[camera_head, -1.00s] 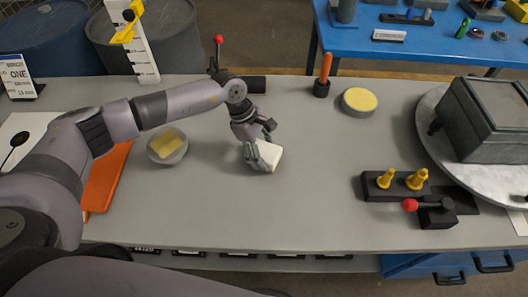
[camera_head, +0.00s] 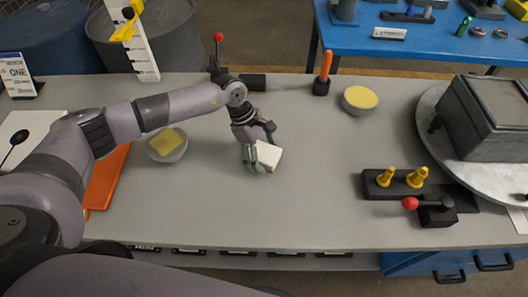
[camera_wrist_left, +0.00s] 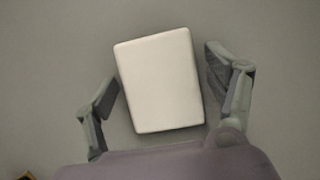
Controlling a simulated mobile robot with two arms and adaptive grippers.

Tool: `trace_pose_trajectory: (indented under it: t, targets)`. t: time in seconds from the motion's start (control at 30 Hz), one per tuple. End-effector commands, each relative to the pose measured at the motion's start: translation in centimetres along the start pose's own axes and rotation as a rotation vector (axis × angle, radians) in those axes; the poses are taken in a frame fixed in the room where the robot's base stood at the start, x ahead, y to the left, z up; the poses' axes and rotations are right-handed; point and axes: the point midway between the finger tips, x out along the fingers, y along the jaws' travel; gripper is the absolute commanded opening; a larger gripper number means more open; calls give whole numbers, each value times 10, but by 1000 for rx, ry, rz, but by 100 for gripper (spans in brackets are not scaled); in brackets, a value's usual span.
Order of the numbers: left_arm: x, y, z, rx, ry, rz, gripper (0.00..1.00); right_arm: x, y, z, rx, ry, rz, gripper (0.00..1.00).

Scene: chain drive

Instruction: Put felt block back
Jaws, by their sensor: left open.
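The felt block (camera_head: 268,155) is a white block with rounded edges, lying on the grey bench near its middle. My left gripper (camera_head: 262,150) is open around it, its fingers low beside the block. The right gripper is not in view.
A bowl (camera_head: 180,154) with a yellow pad stands left of the gripper. Another bowl with a yellow top (camera_head: 360,99) stands at the back. A black fixture with yellow pegs (camera_head: 396,184) and a round turntable (camera_head: 428,107) are at right. The bench front middle is clear.

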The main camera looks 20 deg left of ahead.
Motion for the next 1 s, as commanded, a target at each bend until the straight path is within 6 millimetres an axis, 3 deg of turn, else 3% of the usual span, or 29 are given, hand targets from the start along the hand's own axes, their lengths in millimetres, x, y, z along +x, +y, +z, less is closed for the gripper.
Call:
trace_pose_trajectory:
  t: [0.23,0.7,1.0]
  targets:
    - [-10,1,0,0,0,3,78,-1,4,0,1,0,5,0]
    - [-103,1,0,0,1,3,78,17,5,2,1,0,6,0]
    - [-123,0,1,0,1,-1,78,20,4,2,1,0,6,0]
